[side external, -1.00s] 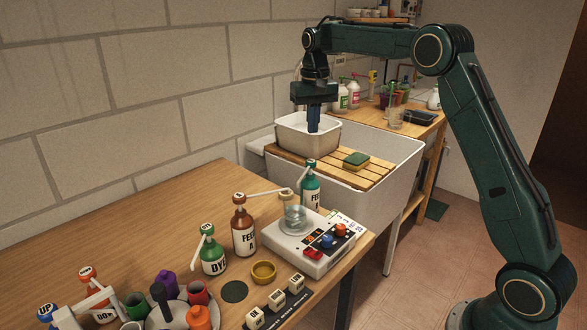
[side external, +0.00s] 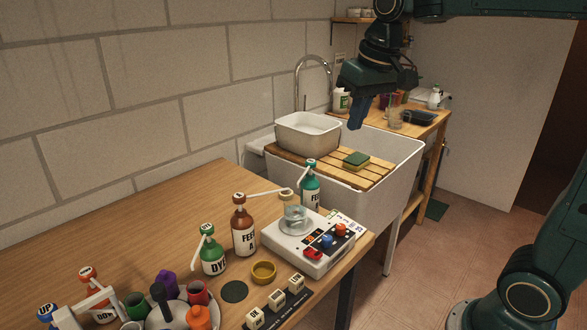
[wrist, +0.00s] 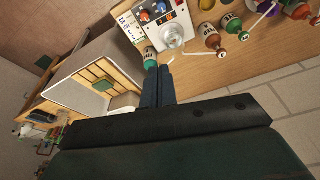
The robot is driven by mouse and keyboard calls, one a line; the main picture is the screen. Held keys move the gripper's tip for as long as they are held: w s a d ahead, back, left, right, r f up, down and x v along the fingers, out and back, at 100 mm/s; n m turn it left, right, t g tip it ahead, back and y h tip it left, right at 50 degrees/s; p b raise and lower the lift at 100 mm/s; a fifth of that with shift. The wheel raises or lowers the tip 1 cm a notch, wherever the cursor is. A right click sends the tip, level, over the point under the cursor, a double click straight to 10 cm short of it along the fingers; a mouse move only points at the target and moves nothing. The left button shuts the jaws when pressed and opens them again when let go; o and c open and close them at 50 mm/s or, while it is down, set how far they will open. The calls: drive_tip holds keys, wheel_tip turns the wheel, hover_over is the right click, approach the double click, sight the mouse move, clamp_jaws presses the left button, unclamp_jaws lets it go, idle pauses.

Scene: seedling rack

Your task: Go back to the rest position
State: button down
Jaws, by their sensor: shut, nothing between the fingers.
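My gripper (side external: 357,112) is shut and empty. In the side external view it hangs tilted in the air above the sink, to the right of the white tub. In the wrist view its closed fingers (wrist: 158,85) point toward the bench with the bottles. The white tub (side external: 308,133) stands on the wooden slatted board across the sink (side external: 400,165). My gripper is apart from the tub and touches nothing that I can see.
A green sponge (side external: 356,160) lies on the board. A curved tap (side external: 315,60) rises behind the tub. The bench holds pump bottles (side external: 243,228), a device with coloured buttons (side external: 310,245) and several small pots. A shelf bench (side external: 425,130) with containers stands behind the sink.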

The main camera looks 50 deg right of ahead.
drive_tip(key=s+a+f+n+t, duration=0.1)
drive_tip(key=s+a+f, duration=0.1)
drive_tip(key=s, duration=0.6)
drive_tip(key=s+a+f+n+t, duration=0.1)
drive_tip(key=s+a+f, duration=0.1)
drive_tip(key=s+f, duration=0.3)
drive_tip(key=s, duration=0.4)
drive_tip(key=shift+s+n+t, duration=0.2)
drive_tip(key=shift+n+t, duration=0.1)
drive_tip(key=shift+n, duration=0.1)
